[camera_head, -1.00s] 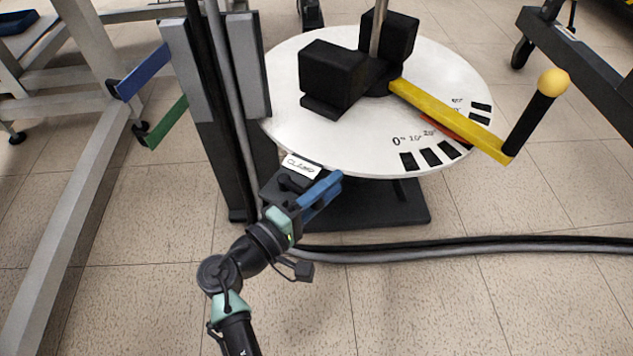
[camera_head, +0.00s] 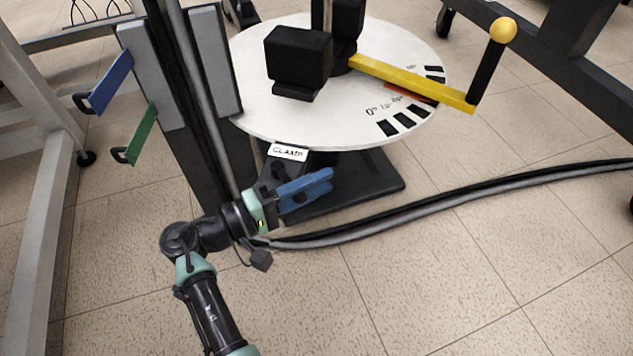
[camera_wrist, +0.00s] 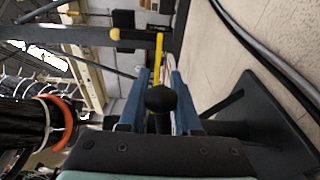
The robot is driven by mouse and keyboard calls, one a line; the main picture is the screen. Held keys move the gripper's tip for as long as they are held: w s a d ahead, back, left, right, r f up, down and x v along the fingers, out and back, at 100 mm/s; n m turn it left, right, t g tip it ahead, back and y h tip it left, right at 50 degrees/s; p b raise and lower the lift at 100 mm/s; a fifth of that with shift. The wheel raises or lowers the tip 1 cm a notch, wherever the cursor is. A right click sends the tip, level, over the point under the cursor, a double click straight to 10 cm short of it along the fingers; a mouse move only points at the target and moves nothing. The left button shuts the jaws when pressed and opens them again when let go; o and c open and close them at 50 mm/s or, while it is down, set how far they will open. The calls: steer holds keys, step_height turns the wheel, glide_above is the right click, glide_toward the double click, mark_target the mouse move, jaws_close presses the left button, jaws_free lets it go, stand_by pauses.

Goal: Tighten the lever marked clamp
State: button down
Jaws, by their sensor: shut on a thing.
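The white label reading CLAMP (camera_head: 288,152) sits at the front edge of the round white table, in the head view. My gripper (camera_head: 318,186), with blue fingers, is just below this label and points right. In the wrist view the black round knob of the clamp lever (camera_wrist: 160,99) lies between the two blue fingers (camera_wrist: 159,78), and the gripper is shut on it. Most of the lever is hidden behind the fingers and my wrist in the head view.
The round white table (camera_head: 262,107) carries black blocks (camera_head: 298,58) and a yellow arm (camera_head: 410,80) with an upright handle. Blue (camera_head: 110,83) and green (camera_head: 141,135) levers stick out at left. A thick cable (camera_head: 480,190) crosses the floor. Floor at front right is clear.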

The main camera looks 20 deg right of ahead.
stand_by(0.4)
steer(key=c, duration=0.9)
jaws_free()
steer(key=shift+a, duration=0.1)
steer(key=shift+a, duration=0.1)
steer(key=p+v, duration=0.4)
steer(key=v, duration=0.8)
steer(key=shift+a, duration=0.4)
